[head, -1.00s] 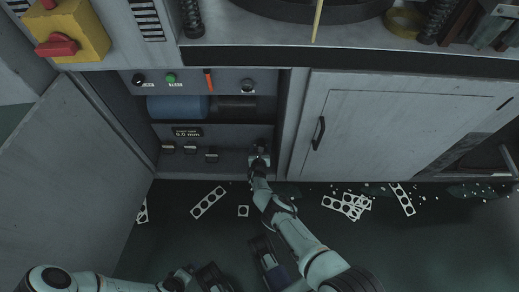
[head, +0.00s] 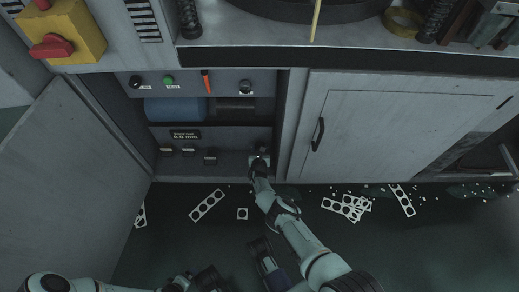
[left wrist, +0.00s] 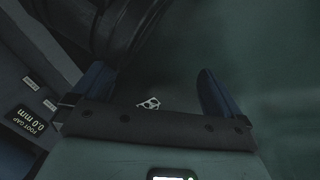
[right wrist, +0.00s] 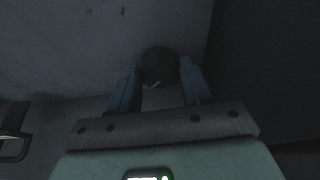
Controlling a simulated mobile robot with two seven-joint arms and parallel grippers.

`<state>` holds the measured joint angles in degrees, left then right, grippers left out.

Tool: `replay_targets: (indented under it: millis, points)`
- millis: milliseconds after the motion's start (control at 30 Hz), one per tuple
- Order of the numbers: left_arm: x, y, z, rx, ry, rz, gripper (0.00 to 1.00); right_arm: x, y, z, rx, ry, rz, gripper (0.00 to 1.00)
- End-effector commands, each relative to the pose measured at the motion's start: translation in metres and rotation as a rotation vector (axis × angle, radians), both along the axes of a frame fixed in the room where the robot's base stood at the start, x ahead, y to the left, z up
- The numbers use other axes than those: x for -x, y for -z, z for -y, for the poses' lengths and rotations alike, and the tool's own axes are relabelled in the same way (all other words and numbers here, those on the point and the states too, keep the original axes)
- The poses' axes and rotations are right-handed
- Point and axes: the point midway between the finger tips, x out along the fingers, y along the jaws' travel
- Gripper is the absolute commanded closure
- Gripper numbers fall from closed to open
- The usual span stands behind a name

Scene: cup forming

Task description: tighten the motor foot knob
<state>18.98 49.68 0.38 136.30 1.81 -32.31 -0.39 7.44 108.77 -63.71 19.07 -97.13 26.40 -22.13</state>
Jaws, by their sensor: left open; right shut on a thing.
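The open cabinet bay holds a blue motor (head: 178,109) and, below it, a foot gap display (head: 186,134) reading 0.0 mm. My right gripper (head: 260,160) is at the right end of this row. In the right wrist view its blue fingers are shut on a dark round knob (right wrist: 159,66), with a light mark on its face. My left gripper (left wrist: 158,92) is open and empty, low in front of the bay.
The open cabinet door (head: 75,175) stands on the left, and a closed door (head: 385,135) with a handle is on the right. Punched metal scraps (head: 207,205) lie on the floor. A red and yellow switch (head: 55,40) is at the upper left.

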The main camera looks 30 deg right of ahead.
Motion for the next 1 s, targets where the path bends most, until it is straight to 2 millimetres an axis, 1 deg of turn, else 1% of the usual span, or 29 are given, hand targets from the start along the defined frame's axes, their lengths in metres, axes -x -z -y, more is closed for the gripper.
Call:
replay_targets:
  millis: [33, 100, 300, 667, 700, 767, 1000]
  points:
    - [-0.0056, -0.0069, 0.0006, -0.002, 0.002, 0.019, 0.0, 0.0015, -0.0013, 0.0017, -0.039, -0.002, 0.024, 0.82]
    - [-0.0103, -0.0109, 0.0015, -0.001, 0.002, 0.034, 0.0, 0.0019, -0.0007, 0.0021, -0.103, -0.001, 0.062, 0.82]
    - [-0.0125, -0.0115, 0.0023, -0.001, 0.003, 0.041, 0.0, 0.0019, 0.0006, 0.0023, -0.225, -0.001, 0.136, 0.82]
    - [-0.0123, -0.0113, 0.0022, -0.002, 0.003, 0.041, 0.0, 0.0018, 0.0007, 0.0017, -0.249, -0.001, 0.149, 0.82]
    - [-0.0123, -0.0113, 0.0022, -0.002, 0.003, 0.041, 0.0, 0.0017, 0.0007, 0.0017, -0.248, -0.001, 0.149, 0.45]
    - [-0.0122, -0.0113, 0.0023, -0.002, 0.003, 0.041, 0.0, 0.0017, 0.0007, 0.0017, -0.248, -0.001, 0.149, 0.26]
    - [-0.012, -0.0113, 0.0022, -0.001, 0.003, 0.04, 0.0, 0.0016, 0.0005, 0.0016, -0.247, 0.0, 0.149, 0.26]
